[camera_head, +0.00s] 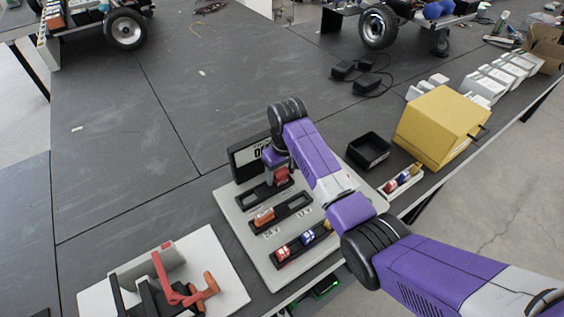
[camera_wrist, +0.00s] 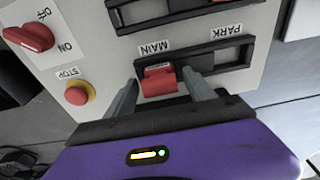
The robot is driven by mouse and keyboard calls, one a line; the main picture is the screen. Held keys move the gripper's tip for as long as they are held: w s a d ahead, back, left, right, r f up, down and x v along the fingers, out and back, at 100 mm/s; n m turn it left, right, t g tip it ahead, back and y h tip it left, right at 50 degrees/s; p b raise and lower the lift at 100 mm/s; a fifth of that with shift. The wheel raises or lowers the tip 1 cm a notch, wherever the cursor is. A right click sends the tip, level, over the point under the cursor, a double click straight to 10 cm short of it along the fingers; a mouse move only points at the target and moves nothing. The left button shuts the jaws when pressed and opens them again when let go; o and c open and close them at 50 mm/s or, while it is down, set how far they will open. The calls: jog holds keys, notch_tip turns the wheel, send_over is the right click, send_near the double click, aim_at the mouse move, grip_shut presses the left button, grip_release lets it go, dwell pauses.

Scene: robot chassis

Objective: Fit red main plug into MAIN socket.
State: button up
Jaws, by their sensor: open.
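The red main plug (camera_wrist: 158,82) sits at the MAIN end of a black two-position holder (camera_wrist: 215,61) on a light grey panel. The MAIN label is beside it and the PARK label is at the other end, which looks empty. My gripper (camera_wrist: 160,90) is open, with one finger on each side of the plug. I cannot tell whether the fingers touch it or how deep it sits. In the head view the plug (camera_head: 283,174) shows beside my gripper (camera_head: 277,168), low over the panel's far part (camera_head: 226,199).
Other holders carry an orange plug (camera_head: 264,216) and a red plug (camera_head: 283,253). A display (camera_head: 248,157) stands at the panel's back edge. A red switch (camera_wrist: 30,37) and a STOP button (camera_wrist: 79,93) are nearby. A black bin (camera_head: 369,150) and yellow box (camera_head: 440,125) stand right.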

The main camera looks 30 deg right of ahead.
notch_tip(320, 180, up, 11)
jog(key=s, duration=0.1)
jog(key=shift+s+r+b, duration=0.15)
jog(key=shift+b, duration=0.3)
jog(key=w+r+t, duration=0.1)
jog(key=w+t, duration=0.1)
jog(key=w, duration=0.1)
jog(key=w+r+t, duration=0.2)
jog(key=w, duration=0.1)
jog(key=w+r+t, duration=0.1)
jog(key=w+t, duration=0.1)
jog(key=w, duration=0.1)
jog(key=shift+w+d+r+m+t+h, duration=0.15)
jog(key=shift+d+r+m+t+h, duration=0.15)
jog(key=shift+h, duration=0.1)
jog(key=shift+a+f+t, duration=0.1)
jog(key=shift+a+t, duration=0.25)
jog(key=shift+t, duration=0.35)
jog(key=s+a+t, duration=0.1)
jog(key=s+a, duration=0.2)
jog(key=s, duration=1.4)
jog(key=s+a+f+t+b, duration=0.1)
jog(key=s+a, duration=0.3)
jog(key=s, duration=1.3)
jog(key=s+a+t, duration=0.3)
jog(key=s+a, duration=0.1)
jog(key=s, duration=1.3)
jog(key=shift+s+a+f+y, duration=0.2)
jog(key=shift+f+y, duration=0.2)
